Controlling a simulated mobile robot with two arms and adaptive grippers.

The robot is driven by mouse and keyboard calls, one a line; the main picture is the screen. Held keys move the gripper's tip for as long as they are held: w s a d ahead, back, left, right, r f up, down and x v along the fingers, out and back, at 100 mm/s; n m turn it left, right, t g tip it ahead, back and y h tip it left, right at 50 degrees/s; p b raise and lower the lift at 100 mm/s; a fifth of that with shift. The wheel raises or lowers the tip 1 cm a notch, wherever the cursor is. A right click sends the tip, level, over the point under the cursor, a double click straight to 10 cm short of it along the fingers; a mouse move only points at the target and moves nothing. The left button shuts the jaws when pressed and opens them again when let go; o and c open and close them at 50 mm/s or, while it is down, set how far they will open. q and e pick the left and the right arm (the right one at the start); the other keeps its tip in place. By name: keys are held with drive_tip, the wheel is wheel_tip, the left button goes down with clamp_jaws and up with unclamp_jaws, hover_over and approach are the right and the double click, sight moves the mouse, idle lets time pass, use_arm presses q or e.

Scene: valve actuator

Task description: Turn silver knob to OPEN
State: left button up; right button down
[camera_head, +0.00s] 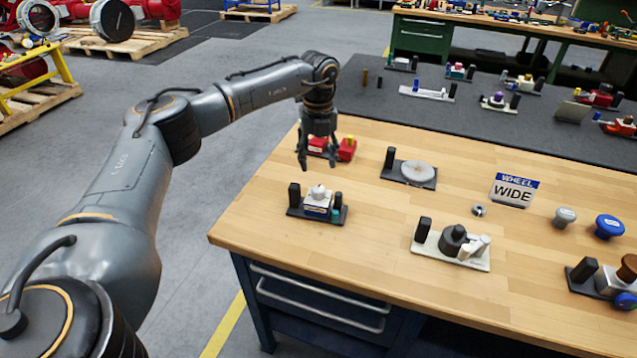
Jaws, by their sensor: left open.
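My left gripper (318,162) is open, empty and points down over the table's left part. It is in front of a red device (346,149) and partly hides it. Below the gripper in the picture, and apart from it, a small valve unit (317,207) with a silver knob (318,192) on top sits on a dark base with black posts. A silver round disc (417,173) lies on another black base to the right. A loose grey knob (564,216) stands at the right. No OPEN marking is readable. My right gripper is not in view.
The wooden table (380,255) also holds a white-based unit (451,246), a small metal ring (479,210), a sign reading WHEEL WIDE (514,190) and a blue knob (609,226). A dark table (450,115) with several devices stands behind. Bare wood lies between the units.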

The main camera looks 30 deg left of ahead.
sight(318, 188)
use_arm(q)
wheel_tip(318, 188, down, 9)
drive_tip(key=shift+r+p, duration=0.15)
drive_tip(key=shift+p, duration=0.75)
clamp_jaws()
